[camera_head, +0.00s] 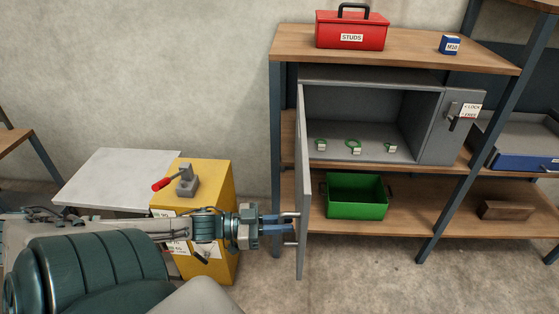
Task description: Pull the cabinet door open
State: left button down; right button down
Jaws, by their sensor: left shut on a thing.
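The grey cabinet (368,78) sits on the middle level of a wooden shelf unit. Its door (302,175) stands swung well out toward me, seen nearly edge-on at the cabinet's left side. The inside is open to view, with several small green-ringed tagged items on its floor. My left gripper (286,223) is at the left face of the door, shut on the door handle (291,215). The fingers partly hide the handle. My right gripper is not in view.
A yellow cabinet (222,185) with a red-handled clamp (185,180) stands behind my left arm. A green bin (355,197) sits on the lower shelf, right of the door. A red STUDS box (350,30) and blue M10 box (450,45) are on top.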

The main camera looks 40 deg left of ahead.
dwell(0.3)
pick_arm(q)
jog(key=c, duration=1.5)
grip_release()
jog(key=shift+s+a+p, duration=0.1)
jog(key=shift+s+p, duration=0.05)
jog(key=shift+p, duration=0.15)
jog(key=p+v, duration=0.5)
jog(key=v, duration=0.5)
jog(key=shift+s+a, duration=0.15)
